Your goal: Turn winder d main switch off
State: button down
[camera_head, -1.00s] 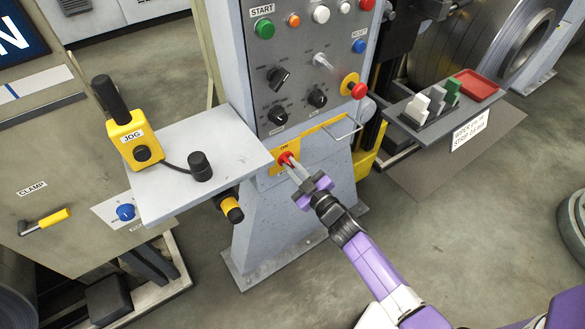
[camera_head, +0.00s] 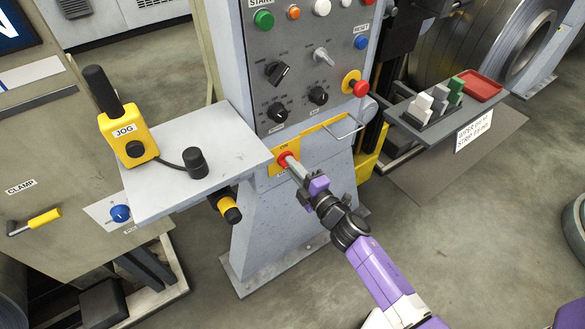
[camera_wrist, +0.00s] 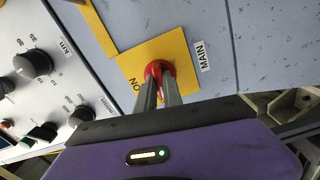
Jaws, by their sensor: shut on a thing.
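The main switch is a red rotary knob (camera_wrist: 158,72) on a yellow plate (camera_wrist: 184,52) with "ON" and "MAIN" lettering beside it in the wrist view. In the head view the red knob (camera_head: 282,160) sits on its yellow plate (camera_head: 275,170) low on the grey control column, under the button panel. My gripper (camera_head: 290,163) reaches it from the lower right. In the wrist view my gripper (camera_wrist: 160,82) is shut on the red knob, one finger on each side. The fingers hide part of the knob, and its exact angle is hard to tell.
The button panel (camera_head: 300,75) with knobs rises above the switch. A red mushroom button (camera_head: 361,89) is to its upper right. A grey shelf (camera_head: 195,160) with a yellow jog box (camera_head: 127,135) juts out at left. A tool tray (camera_head: 430,130) stands at right.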

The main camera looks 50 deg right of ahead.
jog(key=shift+f+n, duration=0.1)
jog(key=shift+n, duration=0.8)
jog(key=c, duration=1.5)
grip_release()
jog(key=shift+b+v, duration=1)
jog(key=shift+v, duration=2.95)
